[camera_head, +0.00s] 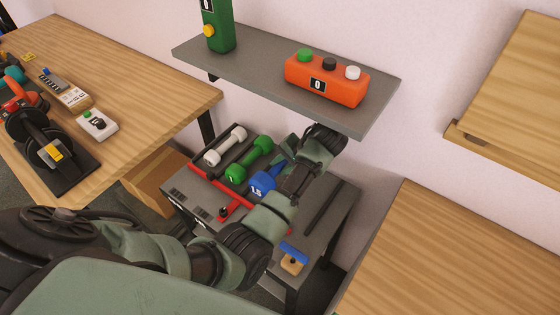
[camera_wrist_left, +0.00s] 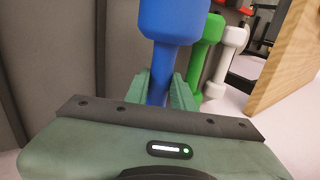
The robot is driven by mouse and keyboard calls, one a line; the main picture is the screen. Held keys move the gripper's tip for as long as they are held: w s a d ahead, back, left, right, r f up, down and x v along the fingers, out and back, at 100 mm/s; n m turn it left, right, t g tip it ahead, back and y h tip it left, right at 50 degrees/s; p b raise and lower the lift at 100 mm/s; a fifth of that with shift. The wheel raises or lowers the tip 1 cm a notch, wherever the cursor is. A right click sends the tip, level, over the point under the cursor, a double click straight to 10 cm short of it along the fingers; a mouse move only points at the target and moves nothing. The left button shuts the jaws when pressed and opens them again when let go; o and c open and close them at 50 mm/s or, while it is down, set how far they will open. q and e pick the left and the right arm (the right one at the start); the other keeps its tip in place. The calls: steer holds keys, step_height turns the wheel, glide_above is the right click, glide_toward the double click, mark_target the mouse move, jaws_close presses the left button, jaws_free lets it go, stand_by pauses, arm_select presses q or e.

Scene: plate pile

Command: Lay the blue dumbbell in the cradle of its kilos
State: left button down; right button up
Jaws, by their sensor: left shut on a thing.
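The blue dumbbell (camera_head: 262,183), marked 1.5, is at the right of the green dumbbell (camera_head: 250,160) over the grey rack stand (camera_head: 327,228). My left gripper (camera_head: 284,163) is shut on its handle; the wrist view shows the blue dumbbell (camera_wrist_left: 174,20) between the green fingers (camera_wrist_left: 160,92). The far head is partly hidden by my gripper. I cannot tell whether the dumbbell touches the rack. The white dumbbell (camera_head: 225,146) lies left of the green one. Small labels (camera_head: 201,212) sit on the stand's front edge; their print is unreadable. My right gripper is not in view.
A grey shelf (camera_head: 265,68) with an orange button box (camera_head: 327,80) and green box (camera_head: 217,27) hangs above the rack. A red knob (camera_head: 223,212) stands at the rack's front. A blue-handled wooden block (camera_head: 293,258) is near the front right. Wooden tables flank the stand.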

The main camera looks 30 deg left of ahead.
arm_select(q)
step_height(320, 180, down, 2)
steer(key=shift+w+f, duration=0.1)
steer(key=shift+f, duration=0.05)
steer(key=shift+w+f, duration=0.2)
steer(key=shift+f, duration=0.5)
steer(key=shift+f, duration=0.1)
steer(key=c, duration=1.2)
jaws_free()
steer(key=shift+s+d+f, duration=0.1)
steer(key=shift+s+f, duration=0.05)
steer(key=v, duration=0.7)
steer(key=shift+d+r, duration=0.1)
steer(key=shift+r, duration=0.25)
